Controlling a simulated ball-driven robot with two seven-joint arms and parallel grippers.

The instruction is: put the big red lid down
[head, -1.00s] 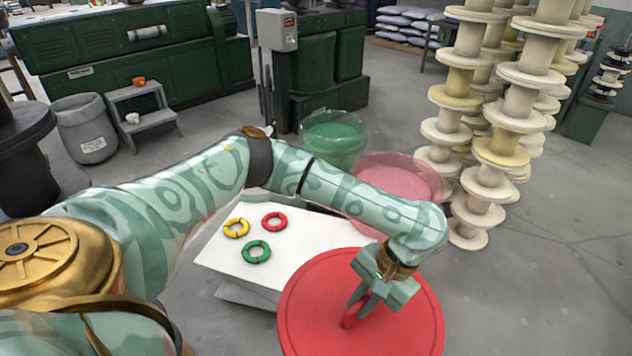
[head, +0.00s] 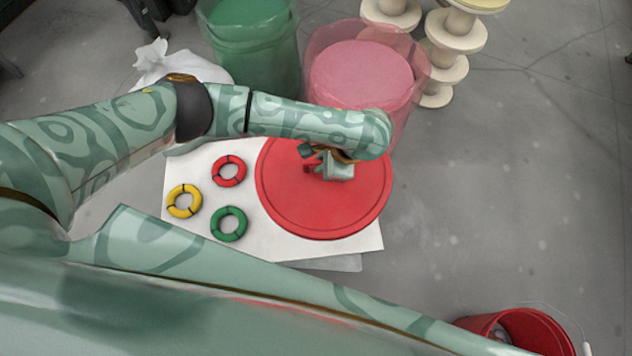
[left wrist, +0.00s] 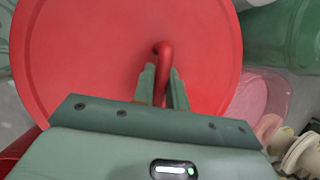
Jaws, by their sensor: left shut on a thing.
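The big red lid (head: 325,205) is a wide flat disc with a bent red handle. In the head view it lies over the right part of a white board (head: 262,242), its right edge reaching slightly past the board. I cannot tell whether it touches the board. My left gripper (head: 318,163) is shut on the handle. In the left wrist view the handle (left wrist: 163,55) sits between the fingers of the left gripper (left wrist: 165,88), with the lid (left wrist: 80,50) spread behind. My right gripper is not in view.
A red ring (head: 229,160), a yellow ring (head: 172,200) and a green ring (head: 217,225) lie on the board, left of the lid. A pink-filled clear tub (head: 360,78) and a green tub (head: 252,50) stand behind. A red bucket (head: 540,325) stands front right. Floor at right is clear.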

